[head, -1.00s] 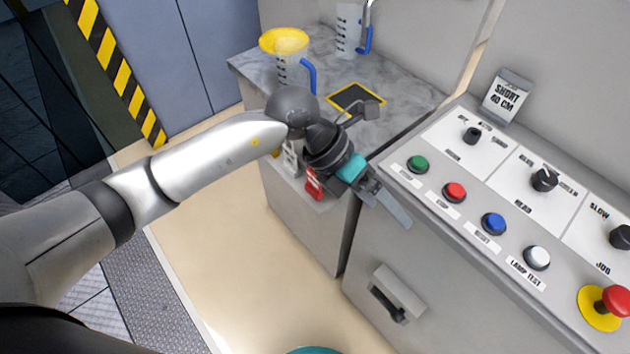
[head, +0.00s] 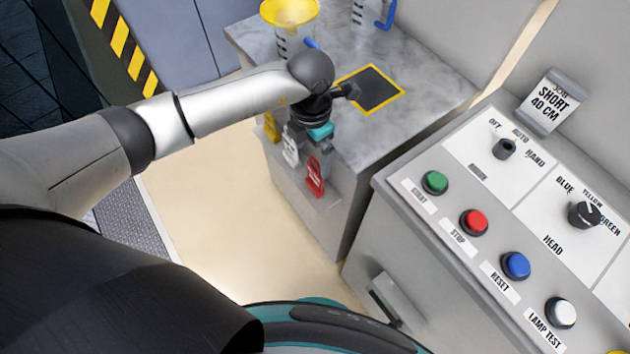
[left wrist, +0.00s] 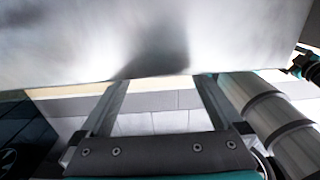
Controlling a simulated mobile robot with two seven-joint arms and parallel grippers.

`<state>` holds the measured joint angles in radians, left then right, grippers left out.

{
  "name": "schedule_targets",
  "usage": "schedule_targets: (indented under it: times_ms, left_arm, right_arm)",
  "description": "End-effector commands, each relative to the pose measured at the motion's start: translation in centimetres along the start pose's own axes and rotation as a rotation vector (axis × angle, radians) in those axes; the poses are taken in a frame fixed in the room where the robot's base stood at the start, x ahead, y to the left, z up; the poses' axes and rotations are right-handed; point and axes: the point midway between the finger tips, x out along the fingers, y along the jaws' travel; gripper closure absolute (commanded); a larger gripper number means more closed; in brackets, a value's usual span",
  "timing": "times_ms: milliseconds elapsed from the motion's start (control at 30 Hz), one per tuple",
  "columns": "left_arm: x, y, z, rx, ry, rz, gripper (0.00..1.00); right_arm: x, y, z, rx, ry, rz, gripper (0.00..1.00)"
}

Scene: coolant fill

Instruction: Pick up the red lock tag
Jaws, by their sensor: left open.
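The red lock tag (head: 315,178) hangs at the front face of the marble-topped cabinet, at the right of a row with a white tag (head: 290,147) and a yellow tag (head: 271,126). My left gripper (head: 325,152) is beside the cabinet's front edge, just above the red tag in the head view; its fingers are mostly hidden there behind the wrist. In the left wrist view its two fingers (left wrist: 160,95) are apart with nothing between them. A pale grey surface fills the top of that view, and no tag shows there. My right gripper is out of view.
The marble counter (head: 420,85) holds a jug with a yellow funnel (head: 290,12), another jug (head: 368,12) and a black mat with a yellow border (head: 373,89). A control panel (head: 470,180) with several buttons stands at the right. Bare floor (head: 220,210) lies in front.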

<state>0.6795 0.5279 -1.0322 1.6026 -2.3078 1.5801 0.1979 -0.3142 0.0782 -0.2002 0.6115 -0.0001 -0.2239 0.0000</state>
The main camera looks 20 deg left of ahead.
Motion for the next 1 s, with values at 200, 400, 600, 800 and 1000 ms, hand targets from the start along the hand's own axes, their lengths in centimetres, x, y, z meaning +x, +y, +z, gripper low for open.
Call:
schedule_targets:
  times_ms: [200, 400, 600, 800, 1000]
  left_arm:
    - [1.6, -0.1, 0.1, 0.002, -0.001, -0.001, 0.00]
    - [4.6, -0.6, 0.3, 0.001, 0.001, -0.003, 0.00]
    - [6.2, -0.5, 0.4, 0.001, -0.002, -0.001, 0.00]
    - [6.2, -0.5, 0.4, 0.001, -0.003, 0.000, 0.00]
    - [6.2, -0.5, 0.4, 0.001, -0.002, 0.000, 0.20]
  right_arm:
    - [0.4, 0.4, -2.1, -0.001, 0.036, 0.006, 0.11]
    - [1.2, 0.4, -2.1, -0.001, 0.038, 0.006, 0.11]
    - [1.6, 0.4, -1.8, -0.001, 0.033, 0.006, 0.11]
    - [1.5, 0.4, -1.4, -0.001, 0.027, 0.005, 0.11]
    - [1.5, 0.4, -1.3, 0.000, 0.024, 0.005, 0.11]
